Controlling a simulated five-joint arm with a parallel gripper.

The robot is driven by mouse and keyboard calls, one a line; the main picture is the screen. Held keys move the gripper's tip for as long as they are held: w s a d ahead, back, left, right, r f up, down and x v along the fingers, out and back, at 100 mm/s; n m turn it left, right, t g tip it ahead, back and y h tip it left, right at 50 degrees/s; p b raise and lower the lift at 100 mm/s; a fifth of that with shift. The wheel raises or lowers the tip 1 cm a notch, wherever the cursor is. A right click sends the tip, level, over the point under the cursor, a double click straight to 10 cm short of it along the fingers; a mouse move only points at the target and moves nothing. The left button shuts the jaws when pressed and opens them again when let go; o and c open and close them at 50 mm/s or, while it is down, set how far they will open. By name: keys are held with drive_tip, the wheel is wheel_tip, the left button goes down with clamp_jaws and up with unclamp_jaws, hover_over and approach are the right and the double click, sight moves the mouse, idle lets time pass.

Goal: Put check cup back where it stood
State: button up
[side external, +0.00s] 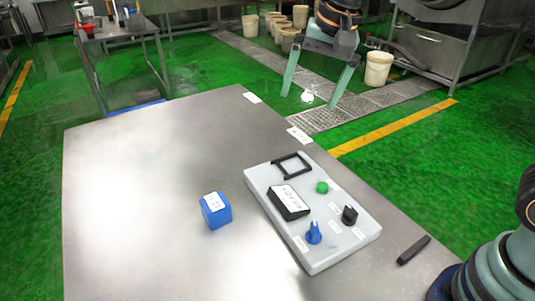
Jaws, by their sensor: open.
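A blue box-shaped item (215,210) with a white label on top stands on the steel table, left of the grey control panel. It is the only loose cup-sized thing on the table and seems to be the check cup; its label is too small to read. My gripper (309,101) is at the top of the side view, pointing down, with its two teal fingers wide apart and nothing between them. It appears high and well away from the blue item.
The grey panel (338,248) carries a black square frame (291,163), a black labelled box (288,202), a green button (322,187), a black knob (349,215) and a blue knob (313,233). A dark bar (413,250) lies to the right. The table's left side (130,190) is clear.

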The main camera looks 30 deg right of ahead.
drive_tip(key=s+d+f+n+t, duration=0.2)
drive_tip(key=s+d+n, duration=0.6)
drive_tip(key=s+d, duration=0.2)
drive_tip(key=shift+s+d+f+h, duration=0.2)
drive_tip(key=shift+s+f+h, duration=0.2)
drive_tip(key=shift+s, duration=0.7)
